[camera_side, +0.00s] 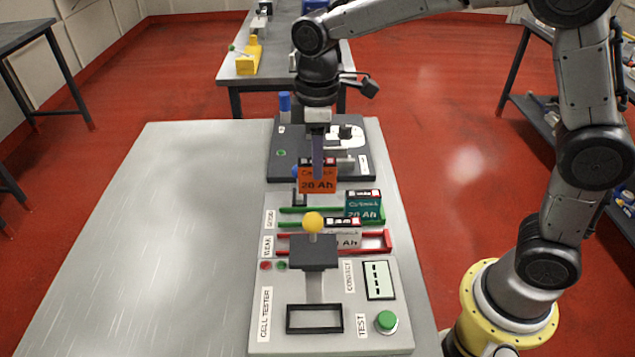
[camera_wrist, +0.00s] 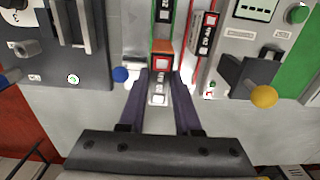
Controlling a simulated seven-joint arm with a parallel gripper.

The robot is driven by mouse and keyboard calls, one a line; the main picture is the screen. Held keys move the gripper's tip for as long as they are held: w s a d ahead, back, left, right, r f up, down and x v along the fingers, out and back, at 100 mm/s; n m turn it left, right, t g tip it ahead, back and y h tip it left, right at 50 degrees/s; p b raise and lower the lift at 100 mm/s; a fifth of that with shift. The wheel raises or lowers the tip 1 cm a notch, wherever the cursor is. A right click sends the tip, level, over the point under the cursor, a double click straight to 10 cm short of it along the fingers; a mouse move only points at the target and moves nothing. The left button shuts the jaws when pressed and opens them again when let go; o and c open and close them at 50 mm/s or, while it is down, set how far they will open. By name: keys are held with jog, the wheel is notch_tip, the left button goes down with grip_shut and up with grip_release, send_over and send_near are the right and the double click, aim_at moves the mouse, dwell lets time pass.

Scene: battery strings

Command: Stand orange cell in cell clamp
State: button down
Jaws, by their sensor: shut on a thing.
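The orange cell (camera_side: 318,181), marked 20 Ah, is upright between the fingers of my gripper (camera_side: 318,160). The wrist view also shows the orange cell (camera_wrist: 162,47) between the fingertips of my gripper (camera_wrist: 161,78), with its pale terminals toward the camera. My gripper is shut on it. In the side view the cell is in front of a dark grey station (camera_side: 285,165), which looks like the cell clamp. The station's dark upright blocks (camera_wrist: 70,22) show at left in the wrist view, apart from the cell. My arm hides part of the station in the side view.
A teal cell (camera_side: 363,206) stands in the green rack (camera_side: 293,210). A pale cell (camera_side: 346,240) stands in the red rack (camera_side: 385,243). The cell tester (camera_side: 270,340) with its yellow ball knob (camera_side: 312,222) is nearest. The table's left side (camera_side: 170,230) is clear.

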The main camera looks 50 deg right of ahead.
notch_tip(320, 180, up, 8)
jog(key=shift+f, duration=0.1)
jog(key=w+d, duration=0.8)
jog(key=d, duration=0.6)
jog(key=f, duration=0.5)
jog(key=shift+w+d+f, duration=0.1)
jog(key=shift+w+f, duration=0.05)
jog(key=shift+w, duration=0.1)
jog(key=shift+f, duration=4.25)
jog(key=shift+f, duration=0.2)
jog(key=c, duration=0.5)
grip_release()
jog(key=shift+f, duration=0.1)
